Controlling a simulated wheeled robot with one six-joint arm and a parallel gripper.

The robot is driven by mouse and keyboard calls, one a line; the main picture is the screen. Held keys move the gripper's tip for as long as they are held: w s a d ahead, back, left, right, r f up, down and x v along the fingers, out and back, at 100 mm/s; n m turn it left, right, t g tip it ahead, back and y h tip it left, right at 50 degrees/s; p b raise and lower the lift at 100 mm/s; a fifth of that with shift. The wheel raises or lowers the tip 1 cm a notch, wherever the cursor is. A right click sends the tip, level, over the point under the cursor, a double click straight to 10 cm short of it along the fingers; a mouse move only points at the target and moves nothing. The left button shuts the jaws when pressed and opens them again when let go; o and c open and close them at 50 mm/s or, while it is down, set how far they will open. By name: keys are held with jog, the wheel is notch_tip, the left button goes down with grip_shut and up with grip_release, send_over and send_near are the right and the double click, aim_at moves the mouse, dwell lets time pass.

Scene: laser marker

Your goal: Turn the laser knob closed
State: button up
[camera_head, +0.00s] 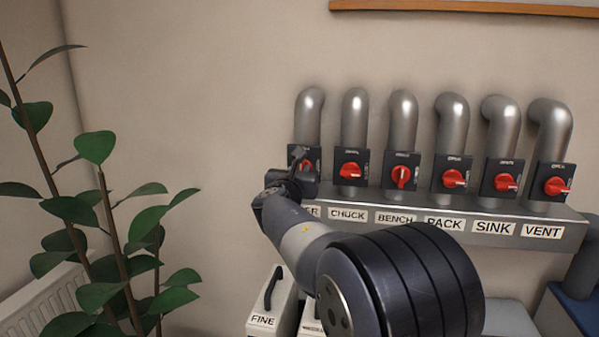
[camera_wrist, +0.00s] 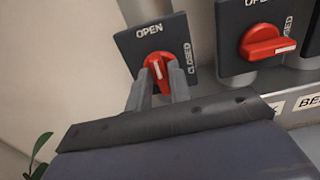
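The laser knob (camera_wrist: 158,68) is a red handle with a white mark on a black plate with OPEN at its top and CLOSED on its right side. In the wrist view its handle stands roughly upright, its mark not turned towards CLOSED. My gripper (camera_wrist: 160,80) is at this knob, one finger on each side of the handle. The fingers lie close to it; whether both press on it I cannot tell. In the head view my gripper (camera_head: 298,160) covers most of this leftmost knob (camera_head: 307,166) and part of its label, leaving only "ER" readable.
A row of similar red knobs runs to the right: CHUCK (camera_head: 350,170), BENCH (camera_head: 402,176), PACK (camera_head: 455,178), SINK (camera_head: 505,182), VENT (camera_head: 556,185). Grey pipes rise above them. The CHUCK knob sits close to the right. A leafy plant (camera_head: 110,215) stands left; a FINE-labelled box (camera_head: 265,305) is below.

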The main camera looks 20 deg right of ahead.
grip_shut()
jog(key=shift+f+b, duration=0.1)
jog(key=shift+b, duration=0.2)
jog(key=shift+s+d+f+m+b, duration=0.1)
jog(key=shift+f+m+b, duration=0.05)
jog(key=shift+m+b, duration=4)
jog(key=shift+s+d+f+m+b, duration=0.1)
jog(key=shift+m+b, duration=3.3)
jog(key=shift+m, duration=1.45)
jog(key=shift+o, duration=1.6)
grip_release()
jog(key=shift+r, duration=0.1)
